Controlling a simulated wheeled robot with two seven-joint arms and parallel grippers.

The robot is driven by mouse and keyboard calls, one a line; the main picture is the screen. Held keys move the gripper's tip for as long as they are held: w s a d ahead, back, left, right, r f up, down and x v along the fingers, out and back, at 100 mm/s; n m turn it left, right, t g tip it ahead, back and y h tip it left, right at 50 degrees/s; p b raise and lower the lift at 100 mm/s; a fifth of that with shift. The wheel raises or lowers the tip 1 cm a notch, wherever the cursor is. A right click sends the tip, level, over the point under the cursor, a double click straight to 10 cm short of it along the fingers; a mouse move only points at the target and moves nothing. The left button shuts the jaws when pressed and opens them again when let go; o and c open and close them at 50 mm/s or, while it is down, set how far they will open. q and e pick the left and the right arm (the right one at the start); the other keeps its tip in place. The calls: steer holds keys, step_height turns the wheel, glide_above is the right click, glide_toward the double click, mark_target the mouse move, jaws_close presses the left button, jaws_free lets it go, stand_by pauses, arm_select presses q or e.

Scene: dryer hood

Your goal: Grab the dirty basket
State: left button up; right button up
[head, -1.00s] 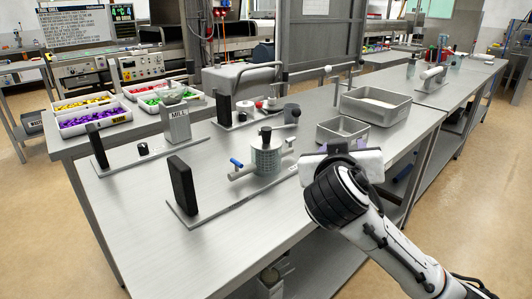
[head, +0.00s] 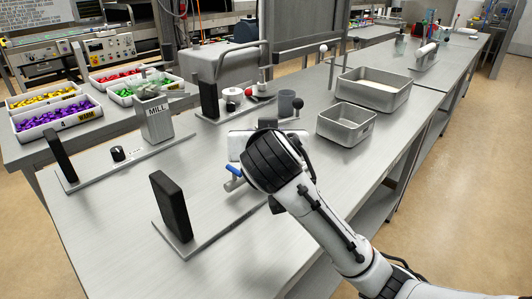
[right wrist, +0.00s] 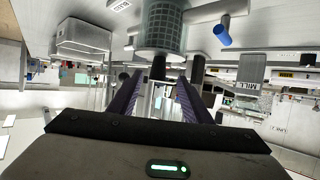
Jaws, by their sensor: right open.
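The basket, a grey mesh cylinder (right wrist: 163,28), shows at the top of the right wrist view, just beyond the finger area. A blue-tipped side piece (right wrist: 222,32) is beside it; this blue tip also shows in the head view (head: 234,169). In the head view the basket is hidden behind my right wrist. My right gripper (right wrist: 160,80) is open, its two purple-lined fingers apart, with a dark knob or post showing beyond the gap. I cannot tell whether it touches the basket. No dirt can be made out. My left gripper is not in view.
A small empty metal tray (head: 346,124) and a larger tray with pale contents (head: 374,91) stand right of the gripper. A black upright plate (head: 170,206) stands at the front left. The mill (head: 155,118) is behind it.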

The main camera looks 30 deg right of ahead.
steer(key=x, duration=0.4)
steer(key=shift+w+d+r, duration=0.15)
steer(key=shift+d+r, duration=0.1)
steer(key=shift+d, duration=0.15)
steer(key=shift+w+d+f, duration=0.2)
steer(key=shift+w+f, duration=0.05)
steer(key=shift+w, duration=0.25)
jaws_close()
